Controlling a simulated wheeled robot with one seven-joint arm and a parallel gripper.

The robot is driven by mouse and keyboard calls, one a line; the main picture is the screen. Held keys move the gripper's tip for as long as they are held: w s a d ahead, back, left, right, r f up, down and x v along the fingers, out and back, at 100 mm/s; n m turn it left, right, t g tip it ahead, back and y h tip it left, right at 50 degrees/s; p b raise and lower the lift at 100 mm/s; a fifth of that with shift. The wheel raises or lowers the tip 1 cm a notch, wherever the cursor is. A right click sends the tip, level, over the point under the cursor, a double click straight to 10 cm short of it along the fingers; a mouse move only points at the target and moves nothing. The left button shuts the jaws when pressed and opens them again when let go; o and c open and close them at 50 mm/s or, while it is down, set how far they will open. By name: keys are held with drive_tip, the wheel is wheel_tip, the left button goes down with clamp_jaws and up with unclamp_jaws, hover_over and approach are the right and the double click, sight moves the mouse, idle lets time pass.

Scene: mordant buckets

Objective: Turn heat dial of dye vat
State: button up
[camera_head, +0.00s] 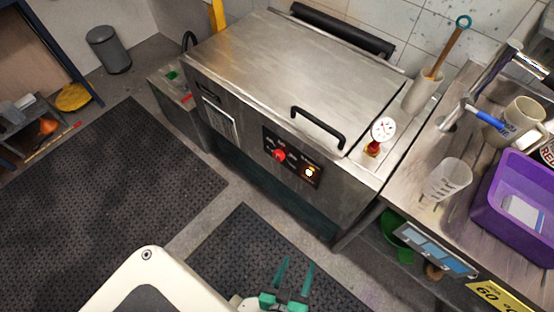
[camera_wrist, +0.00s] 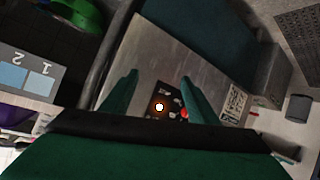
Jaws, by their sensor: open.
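The dye vat (camera_head: 300,70) is a large steel box with a closed lid and a black handle. On its front is a black control panel (camera_head: 292,158) with a red heat dial (camera_head: 279,155) and a lit, glowing lamp (camera_head: 309,172) to its right. My gripper (camera_head: 296,262) is open and empty, low in front of the vat and apart from the panel. In the wrist view its two green fingers (camera_wrist: 160,90) point toward the vat front. The red dial (camera_wrist: 184,113) shows there beside the right finger, with the lit lamp (camera_wrist: 159,107) between the fingers.
A white-faced gauge (camera_head: 383,129) stands at the vat's right front corner. The steel counter (camera_head: 415,200) on the right holds a measuring beaker (camera_head: 448,179) and a purple tub (camera_head: 492,203). A green bucket (camera_head: 396,240) is below. Dark mats (camera_head: 120,200) cover the open floor before the vat.

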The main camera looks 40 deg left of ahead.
drive_tip(key=w+a+f+n+g, duration=0.1)
drive_tip(key=w+a+f+n, duration=0.3)
drive_tip(key=w+f, duration=0.35)
drive_tip(key=n+t+h, duration=0.1)
drive_tip(key=t+h, duration=0.3)
drive_tip(key=t, duration=0.3)
approach(276, 158)
drive_tip(key=w, duration=0.8)
drive_tip(key=shift+w+d+r, duration=0.35)
drive_tip(key=shift+w+d, duration=0.05)
drive_tip(key=c, duration=1)
drive_tip(key=shift+c, duration=0.2)
